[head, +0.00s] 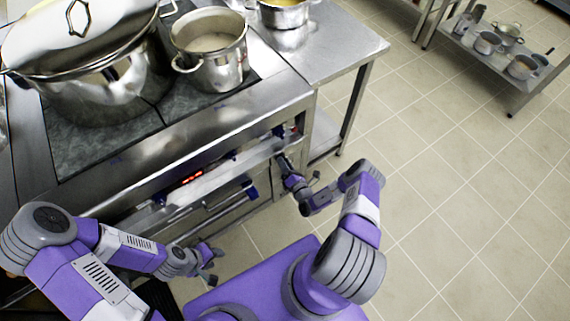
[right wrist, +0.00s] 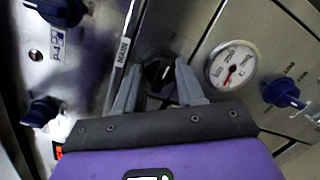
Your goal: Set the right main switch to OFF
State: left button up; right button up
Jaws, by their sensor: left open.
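The right main switch (right wrist: 158,74) is a dark knob on the steel panel, next to a "MAIN" label, in the right wrist view. My right gripper (right wrist: 158,66) points at it, one grey finger on each side. The fingers look apart, with small gaps beside the knob; contact is not clear. The knob's exact setting is too dark to read. In the head view my right gripper (head: 283,160) is at the right end of the stove front, and the switch is hidden there. My left gripper (head: 215,265) is open and empty, low in front of the stove.
A round gauge (right wrist: 232,65) and a blue knob (right wrist: 284,92) sit right of the switch. More blue knobs (right wrist: 42,111) are on the left panel. A long rail (head: 215,180) runs along the stove front. Pots (head: 210,48) stand on top.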

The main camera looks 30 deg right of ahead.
jog(key=c, duration=0.4)
jog(key=shift+c, duration=0.2)
jog(key=shift+n, duration=0.3)
jog(key=shift+d+f+n+t+y+p, duration=0.1)
jog(key=shift+n+t+y+p, duration=0.2)
jog(key=shift+n, duration=2.75)
jog(key=shift+d+n+t+y+p, duration=0.15)
jog(key=shift+n+y, duration=0.2)
jog(key=shift+n, duration=2.75)
jog(key=shift+a+f+n+t+y+p, duration=0.1)
jog(key=shift+n+t+y+p, duration=0.2)
jog(key=shift+n, duration=2.75)
jog(key=o, duration=1)
jog(key=shift+n, duration=0.3)
